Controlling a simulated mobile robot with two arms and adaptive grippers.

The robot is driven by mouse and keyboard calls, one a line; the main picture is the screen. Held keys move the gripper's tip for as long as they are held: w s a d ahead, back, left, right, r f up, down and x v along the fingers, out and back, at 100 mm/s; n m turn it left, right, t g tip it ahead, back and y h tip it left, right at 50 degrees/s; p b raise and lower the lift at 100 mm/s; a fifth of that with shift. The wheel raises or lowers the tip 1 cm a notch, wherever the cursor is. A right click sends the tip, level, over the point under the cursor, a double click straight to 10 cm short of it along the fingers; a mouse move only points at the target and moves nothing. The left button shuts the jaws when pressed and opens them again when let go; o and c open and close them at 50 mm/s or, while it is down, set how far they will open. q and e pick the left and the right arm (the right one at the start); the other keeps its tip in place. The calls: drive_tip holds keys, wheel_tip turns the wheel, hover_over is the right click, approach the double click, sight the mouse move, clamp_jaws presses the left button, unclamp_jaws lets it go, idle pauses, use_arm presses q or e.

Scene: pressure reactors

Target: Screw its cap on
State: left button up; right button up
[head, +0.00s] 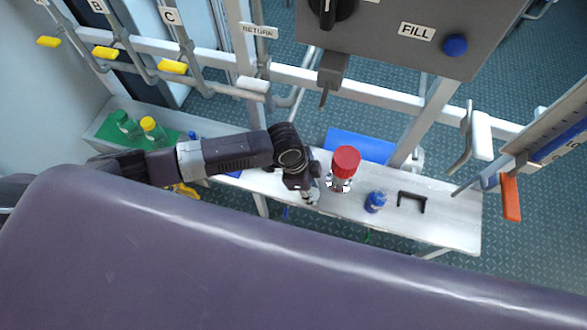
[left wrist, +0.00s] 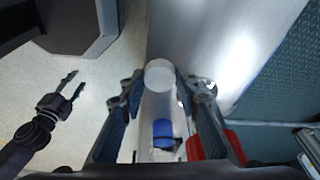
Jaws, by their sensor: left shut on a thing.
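My left gripper (head: 312,195) is low over the white bench, left of a clear bottle with a large red cap (head: 346,162). In the left wrist view its fingers (left wrist: 160,82) are closed around a pale round thing (left wrist: 159,73), with one finger on each side. I cannot tell whether this is a cap or the top of a vessel. The red cap also shows in the left wrist view (left wrist: 204,146), partly behind a finger. My right gripper (left wrist: 74,86) shows only in the left wrist view, with its fingers apart and nothing between them.
A small blue bottle (head: 375,201) and a black bracket (head: 411,201) stand right on the bench (head: 452,222). Green-capped (head: 122,117) and yellow-capped (head: 148,124) bottles stand on a green mat at left. The grey panel (head: 385,32) and frame posts rise behind.

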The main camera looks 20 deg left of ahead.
use_arm(q)
drive_tip(key=s+d, duration=0.1)
drive_tip(key=d, duration=0.1)
drive_tip(key=s+d+p, duration=0.1)
drive_tip(key=d, duration=0.1)
drive_tip(key=s+d, duration=0.1)
drive_tip(key=d, duration=0.1)
drive_tip(key=shift+s+d, duration=0.2)
drive_tip(key=shift+s, duration=0.1)
drive_tip(key=shift+w, duration=0.1)
